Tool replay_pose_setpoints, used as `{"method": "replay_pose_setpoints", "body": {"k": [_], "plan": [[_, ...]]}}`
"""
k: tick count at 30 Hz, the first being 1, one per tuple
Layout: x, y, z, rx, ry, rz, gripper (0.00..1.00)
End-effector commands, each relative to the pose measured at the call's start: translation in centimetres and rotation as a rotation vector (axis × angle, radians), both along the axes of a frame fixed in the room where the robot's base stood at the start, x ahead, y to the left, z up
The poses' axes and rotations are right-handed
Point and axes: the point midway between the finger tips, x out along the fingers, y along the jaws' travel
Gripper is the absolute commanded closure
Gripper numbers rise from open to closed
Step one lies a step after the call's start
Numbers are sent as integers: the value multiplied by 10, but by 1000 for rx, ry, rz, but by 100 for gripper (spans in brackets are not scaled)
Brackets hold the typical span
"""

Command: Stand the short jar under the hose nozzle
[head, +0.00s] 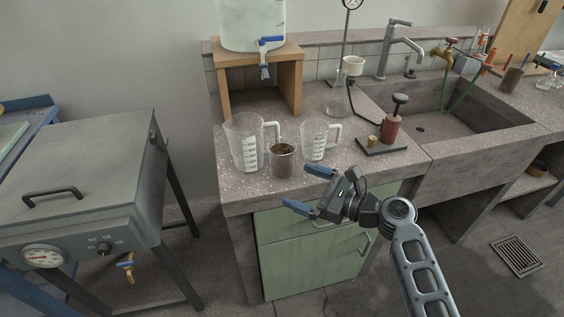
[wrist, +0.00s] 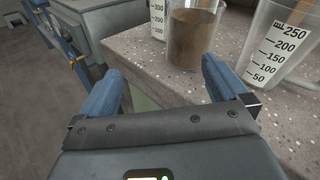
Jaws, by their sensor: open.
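A short clear jar with brown contents (head: 283,162) stands upright near the bench's front edge, between two clear measuring jugs. In the wrist view the jar (wrist: 192,38) is just beyond the fingertips, right of centre, its top cut off. My gripper (head: 295,184) is open and empty at the bench's front edge, its blue fingers pointing towards the jar. A green hose (head: 462,92) hangs into the sink (head: 435,112) near a red-handled brass tap (head: 447,52). I cannot clearly make out its nozzle end.
The larger jug (head: 243,143) is left of the jar and the smaller jug (head: 315,140) right of it. A wooden stand (head: 229,90) carries a tank behind. A grey steel tap (head: 385,52) rises behind the sink.

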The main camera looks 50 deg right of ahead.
Motion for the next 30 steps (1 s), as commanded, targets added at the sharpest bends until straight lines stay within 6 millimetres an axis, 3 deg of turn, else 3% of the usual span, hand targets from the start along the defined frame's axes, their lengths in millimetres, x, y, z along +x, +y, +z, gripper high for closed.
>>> {"method": "replay_pose_setpoints", "body": {"k": [3,8,30], "plan": [[11,-27,25,143,-64,12,0],[16,-40,41,235,-101,34,0],[92,-30,40,242,-104,34,0]]}}
